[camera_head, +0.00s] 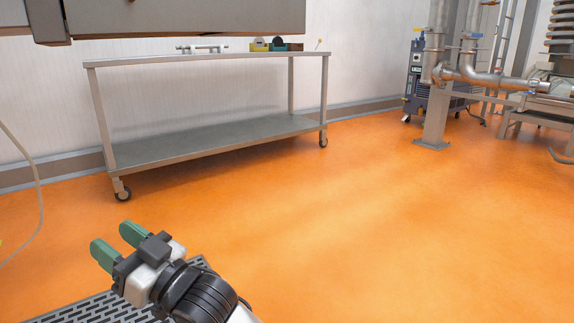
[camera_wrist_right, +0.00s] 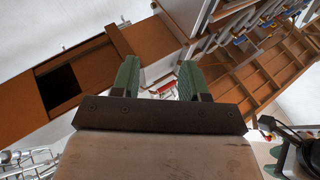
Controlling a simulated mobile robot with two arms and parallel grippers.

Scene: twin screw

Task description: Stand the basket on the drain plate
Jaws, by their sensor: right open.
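My right gripper (camera_head: 118,244) has two green fingers set apart with nothing between them. It is at the lower left of the head view, above a grey slotted plate (camera_head: 85,312) that may be the drain plate. My arm hides part of that plate, and the frame cuts it off. The gripper's open fingers also show in the right wrist view (camera_wrist_right: 158,82). Shiny metal wire or rods (camera_wrist_right: 28,164) show at that view's lower left; I cannot tell whether they are the basket. No clear basket shows in the head view.
A wheeled steel table (camera_head: 200,142) stands by the wall with small items on top. A steel edge (camera_head: 180,20) hangs across the upper left. Pipework (camera_head: 490,80) and a dark machine (camera_head: 415,85) are at the right. The orange floor (camera_head: 390,230) between is clear.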

